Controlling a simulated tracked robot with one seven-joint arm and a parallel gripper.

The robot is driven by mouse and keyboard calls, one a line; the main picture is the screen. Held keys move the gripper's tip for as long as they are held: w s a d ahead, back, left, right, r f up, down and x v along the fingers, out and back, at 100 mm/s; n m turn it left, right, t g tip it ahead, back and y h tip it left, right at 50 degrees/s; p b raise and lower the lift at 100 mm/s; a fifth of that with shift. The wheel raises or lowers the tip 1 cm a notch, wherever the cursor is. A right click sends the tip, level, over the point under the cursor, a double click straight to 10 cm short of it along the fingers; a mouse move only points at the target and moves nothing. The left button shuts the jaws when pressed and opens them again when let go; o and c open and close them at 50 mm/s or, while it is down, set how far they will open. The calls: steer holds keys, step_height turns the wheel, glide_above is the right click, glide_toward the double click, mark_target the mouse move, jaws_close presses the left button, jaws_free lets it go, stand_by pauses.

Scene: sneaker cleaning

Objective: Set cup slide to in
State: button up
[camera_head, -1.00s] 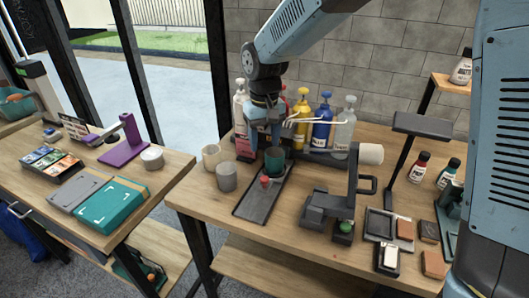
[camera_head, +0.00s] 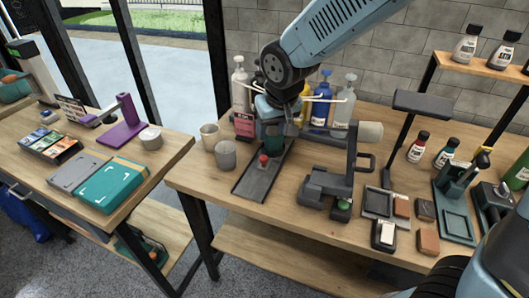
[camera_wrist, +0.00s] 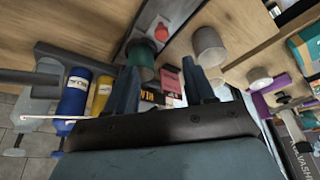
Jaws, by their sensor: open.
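The cup slide (camera_head: 258,183) is a long dark track on the right-hand table. A teal cup (camera_head: 273,145) stands at its far end, with a red knob (camera_head: 264,160) in front of it. In the wrist view the track (camera_wrist: 145,18), the red knob (camera_wrist: 161,33) and the teal cup (camera_wrist: 140,56) show beyond my fingers. My gripper (camera_wrist: 160,66) is open, with nothing between its two fingers. In the head view my wrist and gripper are above and behind the teal cup and overlap its upper part. I cannot tell whether a finger touches the cup.
Two grey-beige cups (camera_head: 225,154) stand left of the track. Pump bottles (camera_head: 318,105) stand behind my gripper. A dark press-like stand with a white roller (camera_head: 369,134) is to the right.

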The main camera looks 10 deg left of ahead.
mark_target(264, 157)
steer(key=x, duration=1.3)
steer(key=shift+a+f, duration=0.25)
steer(key=shift+f, duration=0.05)
jaws_close()
stand_by(0.4)
